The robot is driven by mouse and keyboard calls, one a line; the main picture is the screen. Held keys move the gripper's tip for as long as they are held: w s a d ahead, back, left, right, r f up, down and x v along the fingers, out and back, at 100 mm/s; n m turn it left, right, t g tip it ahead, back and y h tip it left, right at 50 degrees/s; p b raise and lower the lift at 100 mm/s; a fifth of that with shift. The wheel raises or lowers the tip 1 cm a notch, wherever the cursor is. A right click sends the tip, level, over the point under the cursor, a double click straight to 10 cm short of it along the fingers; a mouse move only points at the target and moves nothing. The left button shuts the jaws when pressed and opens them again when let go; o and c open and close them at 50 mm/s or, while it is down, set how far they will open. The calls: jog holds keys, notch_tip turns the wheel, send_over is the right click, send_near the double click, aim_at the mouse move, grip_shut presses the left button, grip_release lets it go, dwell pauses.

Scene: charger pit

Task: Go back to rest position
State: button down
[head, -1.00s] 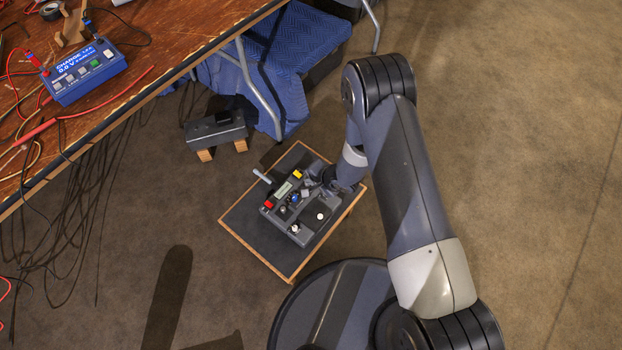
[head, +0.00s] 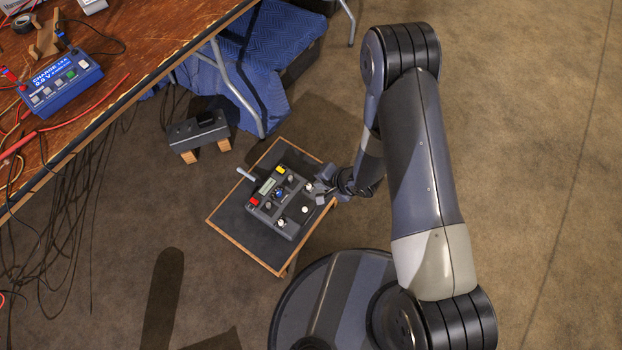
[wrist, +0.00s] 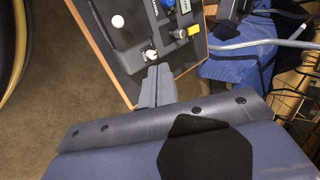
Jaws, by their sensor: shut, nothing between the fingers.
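My gripper (head: 322,190) is at the right edge of a dark grey control box in the head view. In the wrist view its two fingers (wrist: 157,86) are together, with nothing between them. The fingertips look close to a white knob on the box, but I cannot tell whether they touch. The control box (head: 262,213) has red and yellow parts, a small display, a blue knob, white knobs and a lever at its left. It rests on a dark wood-edged stand (head: 240,235). Part of the box also shows at the top of the wrist view (wrist: 130,35).
A wooden bench (head: 110,65) with a blue charger (head: 60,85) and cables is at upper left. A grey box on wooden blocks (head: 197,131) lies on the floor by blue padded cloth (head: 240,75). Cables hang below the bench. The floor at right is clear.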

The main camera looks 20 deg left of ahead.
jog(key=shift+s+d+r, duration=0.15)
jog(key=shift+d+r, duration=0.3)
